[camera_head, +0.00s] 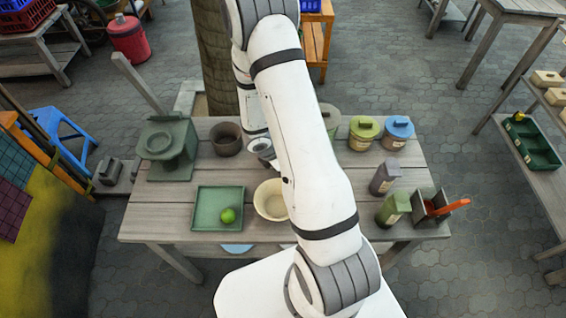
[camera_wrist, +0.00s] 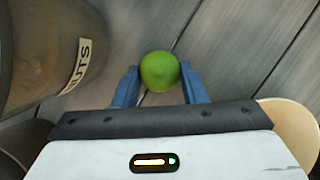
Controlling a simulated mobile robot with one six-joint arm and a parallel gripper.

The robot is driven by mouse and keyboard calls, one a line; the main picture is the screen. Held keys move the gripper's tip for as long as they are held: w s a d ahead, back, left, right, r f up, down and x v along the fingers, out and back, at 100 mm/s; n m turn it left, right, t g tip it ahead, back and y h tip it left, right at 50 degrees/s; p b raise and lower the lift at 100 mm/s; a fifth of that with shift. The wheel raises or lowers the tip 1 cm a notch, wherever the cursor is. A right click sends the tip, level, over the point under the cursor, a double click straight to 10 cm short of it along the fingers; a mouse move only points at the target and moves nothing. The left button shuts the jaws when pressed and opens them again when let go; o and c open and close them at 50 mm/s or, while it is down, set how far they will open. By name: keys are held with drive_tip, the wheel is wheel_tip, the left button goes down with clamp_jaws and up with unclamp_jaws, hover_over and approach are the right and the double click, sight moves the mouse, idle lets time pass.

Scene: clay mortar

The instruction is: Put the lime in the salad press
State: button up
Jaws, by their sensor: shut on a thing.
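My gripper (camera_wrist: 159,80) is shut on a round green lime (camera_wrist: 159,71), with one blue finger on each side of it, above the grey plank table. In the head view my arm hides the fingers and this lime. Another lime (camera_head: 228,215) lies on a square green tray (camera_head: 205,220) at the table's front left. A grey-green device with a round ring-shaped top (camera_head: 167,145), which looks like the salad press, stands at the table's back left. The wrist view does not show it.
A brown pot (camera_head: 226,138) stands right of the press, and a cream bowl (camera_head: 271,200) right of the tray. A large labelled jar (camera_wrist: 45,50) is close left of my gripper. Several canisters (camera_head: 363,133) and bottles (camera_head: 385,177) fill the table's right side.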

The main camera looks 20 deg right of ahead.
drive_tip(key=shift+f, duration=0.25)
drive_tip(key=o, duration=1)
drive_tip(key=shift+r, duration=0.1)
drive_tip(key=shift+c, duration=0.2)
